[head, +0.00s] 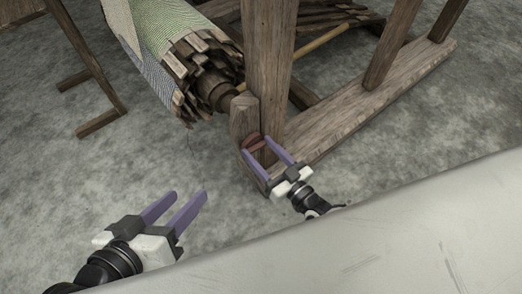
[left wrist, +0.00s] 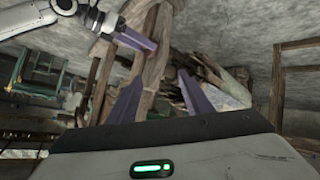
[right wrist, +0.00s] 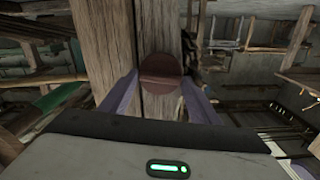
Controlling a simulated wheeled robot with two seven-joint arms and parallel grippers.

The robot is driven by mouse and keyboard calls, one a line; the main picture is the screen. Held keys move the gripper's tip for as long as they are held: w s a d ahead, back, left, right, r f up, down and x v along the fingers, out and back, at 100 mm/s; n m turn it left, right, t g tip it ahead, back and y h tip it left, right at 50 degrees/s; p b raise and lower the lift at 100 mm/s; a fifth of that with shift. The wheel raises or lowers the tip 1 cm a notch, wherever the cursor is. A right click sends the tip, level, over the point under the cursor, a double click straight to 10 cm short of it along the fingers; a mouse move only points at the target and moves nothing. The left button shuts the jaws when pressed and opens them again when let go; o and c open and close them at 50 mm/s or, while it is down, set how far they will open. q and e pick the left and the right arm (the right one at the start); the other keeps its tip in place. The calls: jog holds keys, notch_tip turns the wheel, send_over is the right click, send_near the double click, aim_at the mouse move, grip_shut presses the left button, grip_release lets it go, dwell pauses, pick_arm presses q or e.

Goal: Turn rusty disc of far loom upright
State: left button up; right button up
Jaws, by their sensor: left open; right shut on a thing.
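The rusty disc (right wrist: 160,73) is a round reddish-brown plate on the face of a wooden loom post (right wrist: 104,35). A ridge or bar crosses it, roughly level in the right wrist view. In the head view the disc (head: 254,143) is small and partly covered by my right gripper (head: 256,147). The purple fingers of this gripper (right wrist: 159,92) lie on either side of the disc and are shut on it. My left gripper (head: 188,194) is open and empty, over the floor to the left and well apart from the disc.
A roll of green and white cloth (head: 170,32) with wooden slats lies left of the post. A long base beam (head: 375,100) runs to the right. A pale flat surface (head: 370,245) fills the lower right.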

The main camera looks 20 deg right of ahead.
jog(key=m, duration=0.4)
jog(key=shift+f, duration=0.1)
jog(key=m, duration=0.4)
jog(key=shift+d, duration=0.1)
jog(key=m, duration=0.4)
jog(key=shift+w+f+m, duration=0.1)
jog(key=shift+m, duration=0.2)
pick_arm(q)
jog(key=shift+d+r, duration=0.15)
jog(key=shift+r, duration=0.05)
pick_arm(e)
jog(key=shift+m, duration=1.8)
jog(key=o, duration=0.9)
jog(key=shift+d, duration=0.1)
